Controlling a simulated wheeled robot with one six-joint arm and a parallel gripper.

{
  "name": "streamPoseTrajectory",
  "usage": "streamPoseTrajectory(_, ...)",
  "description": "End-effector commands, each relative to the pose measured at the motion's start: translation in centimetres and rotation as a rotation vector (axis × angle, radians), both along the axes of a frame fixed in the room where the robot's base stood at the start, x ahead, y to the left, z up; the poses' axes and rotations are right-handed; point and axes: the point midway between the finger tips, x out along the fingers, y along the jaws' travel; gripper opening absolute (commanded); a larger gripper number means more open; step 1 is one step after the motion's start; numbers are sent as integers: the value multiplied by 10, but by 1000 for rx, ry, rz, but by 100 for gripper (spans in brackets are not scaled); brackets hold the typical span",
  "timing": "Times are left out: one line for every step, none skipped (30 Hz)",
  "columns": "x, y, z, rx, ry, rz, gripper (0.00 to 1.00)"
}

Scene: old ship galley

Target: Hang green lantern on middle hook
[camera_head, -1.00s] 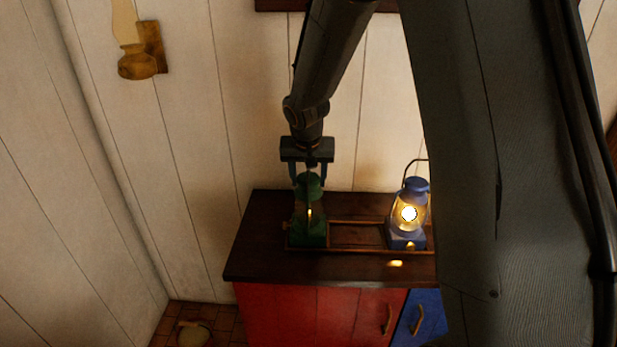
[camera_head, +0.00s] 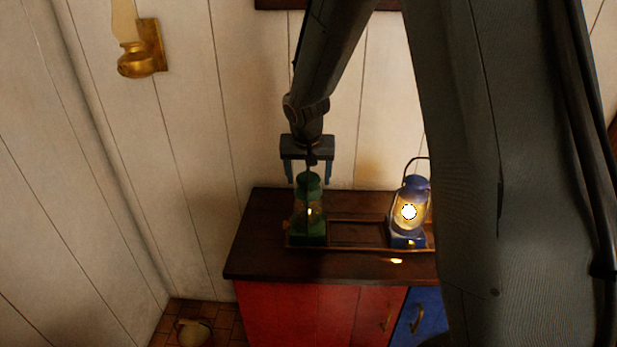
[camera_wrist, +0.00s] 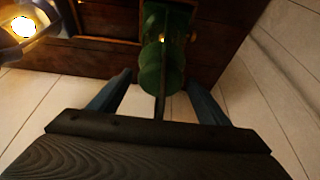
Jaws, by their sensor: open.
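The green lantern (camera_head: 309,212) stands upright on the left part of the dark wooden counter top, inside a low-railed tray, with a small flame lit. It also shows in the wrist view (camera_wrist: 163,65). My gripper (camera_head: 312,180) is open above the lantern, its two fingers apart on either side of the lantern's top. In the wrist view my gripper's fingers (camera_wrist: 160,85) also stand apart, with a thin dark upright piece, probably the lantern's handle, between them. I cannot tell whether anything touches it. The middle hook is not seen in either view.
A lit blue lantern (camera_head: 411,210) stands to the right in the same tray (camera_head: 355,234). The dark counter top (camera_head: 262,262) sits on red and blue cabinets. A brass wall lamp (camera_head: 143,58) is at upper left. A jug (camera_head: 194,332) stands on the tiled floor.

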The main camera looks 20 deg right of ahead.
Motion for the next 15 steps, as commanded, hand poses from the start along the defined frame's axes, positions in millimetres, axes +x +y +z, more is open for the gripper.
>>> streamPoseTrajectory(-1,1,7,0,-4,-1,70)
streamPoseTrajectory(-3,1,10,0,-4,-1,70)
streamPoseTrajectory(-5,2,16,1,-5,0,70)
streamPoseTrajectory(-7,3,20,0,-5,1,70)
streamPoseTrajectory(-9,4,25,0,-5,1,70)
streamPoseTrajectory(-11,5,32,1,-7,0,70)
streamPoseTrajectory(-13,5,37,1,-5,0,70)
streamPoseTrajectory(-15,6,42,1,-7,1,70)
streamPoseTrajectory(-17,7,48,0,-6,1,70)
streamPoseTrajectory(-20,8,53,1,-6,0,70)
streamPoseTrajectory(-21,8,58,1,-7,0,70)
streamPoseTrajectory(-24,9,65,0,-5,1,70)
streamPoseTrajectory(-26,9,69,0,-6,1,70)
streamPoseTrajectory(-28,10,74,1,-5,0,70)
streamPoseTrajectory(-30,10,79,1,-4,0,70)
